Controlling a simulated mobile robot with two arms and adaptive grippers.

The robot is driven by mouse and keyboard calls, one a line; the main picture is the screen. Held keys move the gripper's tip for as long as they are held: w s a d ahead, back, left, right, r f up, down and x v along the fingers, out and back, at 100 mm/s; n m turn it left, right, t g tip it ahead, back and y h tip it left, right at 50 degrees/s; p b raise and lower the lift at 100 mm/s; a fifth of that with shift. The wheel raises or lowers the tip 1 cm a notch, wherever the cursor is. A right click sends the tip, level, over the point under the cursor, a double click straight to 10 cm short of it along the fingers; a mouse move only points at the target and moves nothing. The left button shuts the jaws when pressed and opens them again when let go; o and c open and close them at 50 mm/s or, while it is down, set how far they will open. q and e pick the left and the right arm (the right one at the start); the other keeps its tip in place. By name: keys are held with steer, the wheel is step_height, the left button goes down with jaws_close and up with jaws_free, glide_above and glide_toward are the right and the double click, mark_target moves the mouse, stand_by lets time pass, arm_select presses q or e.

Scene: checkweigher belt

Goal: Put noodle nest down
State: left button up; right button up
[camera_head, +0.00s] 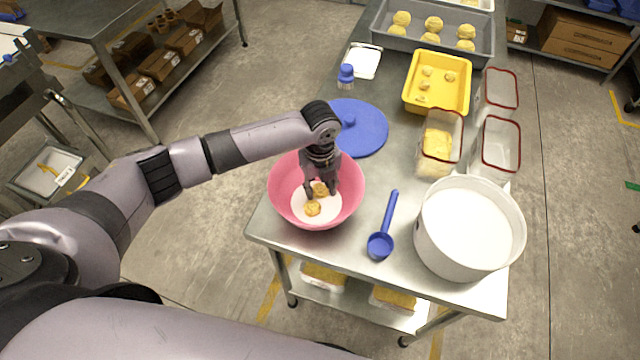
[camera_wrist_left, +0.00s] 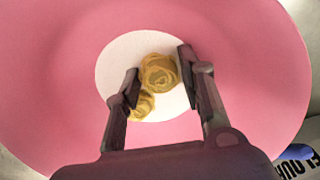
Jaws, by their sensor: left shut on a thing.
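My left gripper (camera_head: 321,186) reaches down into a pink bowl (camera_head: 287,173) on the steel table. Its fingers are shut on a yellow noodle nest (camera_head: 320,190), low over the bowl's white bottom. The held nest shows between the fingertips in the left wrist view (camera_wrist_left: 159,72). A second nest (camera_head: 312,208) lies in the bowl close beside it, partly behind a finger in the left wrist view (camera_wrist_left: 143,107). I cannot tell whether the held nest touches the white bottom. My right gripper is not in view.
A blue ladle (camera_head: 381,243) and a large white pot (camera_head: 430,243) stand right of the bowl. A blue lid (camera_head: 368,128) lies behind it. Further back are red-rimmed clear containers (camera_head: 500,148), a yellow tray (camera_head: 453,98) and a grey tray (camera_head: 483,58) with several nests.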

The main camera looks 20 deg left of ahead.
mark_target(320, 188)
arm_select(q)
steer(key=o, duration=0.8)
steer(key=shift+o, duration=0.4)
steer(key=shift+r, duration=0.3)
step_height(320, 188, up, 13)
steer(key=b, duration=0.2)
steer(key=shift+f, duration=0.2)
steer(key=shift+s, duration=0.1)
